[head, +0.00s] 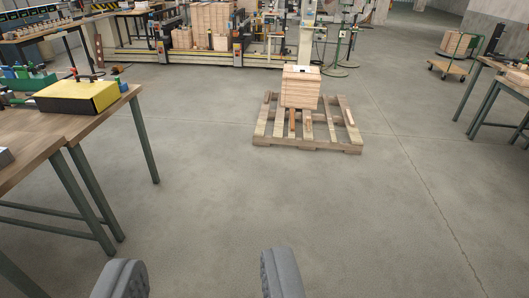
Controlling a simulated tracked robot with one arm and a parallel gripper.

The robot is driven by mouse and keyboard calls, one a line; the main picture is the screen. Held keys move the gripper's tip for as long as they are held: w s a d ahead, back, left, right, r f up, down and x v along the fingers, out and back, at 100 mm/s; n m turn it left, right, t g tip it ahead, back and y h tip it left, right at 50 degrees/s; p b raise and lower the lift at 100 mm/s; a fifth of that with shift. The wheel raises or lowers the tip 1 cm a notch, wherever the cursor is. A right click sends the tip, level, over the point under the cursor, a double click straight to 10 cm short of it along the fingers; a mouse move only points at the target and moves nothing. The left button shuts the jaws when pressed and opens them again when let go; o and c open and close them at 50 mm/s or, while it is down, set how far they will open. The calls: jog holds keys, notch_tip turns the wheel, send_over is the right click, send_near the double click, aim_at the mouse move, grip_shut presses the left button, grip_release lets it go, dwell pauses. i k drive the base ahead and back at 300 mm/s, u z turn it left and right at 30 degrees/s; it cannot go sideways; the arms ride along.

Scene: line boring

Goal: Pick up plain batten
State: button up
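My gripper (202,272) shows at the bottom edge as two grey fingers set wide apart, with only bare floor seen between them. A wooden pallet (340,145) lies on the floor ahead, right of centre and well beyond the fingers. A block of stacked light wood boards (300,92) stands on it, with a small dark and white item on top. Short wood pieces lie on the pallet near the stack, one of them a darker orange-brown piece (292,119). I cannot tell which piece, if any, is the plain batten.
A workbench (60,128) with green legs stands at the left, bearing a yellow and black block (78,96). A long machine (235,58) with wood stacks crosses the back. Benches and a cart (447,68) are at the right. The middle floor is clear.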

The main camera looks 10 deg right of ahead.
aim_at(350, 117)
jog(key=z, duration=0.5)
jog(key=i, duration=1.25)
jog(key=z, duration=1)
jog(key=i, duration=3)
jog(key=u, duration=0.3)
jog(key=i, duration=1.35)
jog(key=u, duration=0.5)
jog(key=i, duration=0.75)
jog(key=z, duration=0.25)
jog(key=k, duration=1.3)
jog(key=z, duration=0.6)
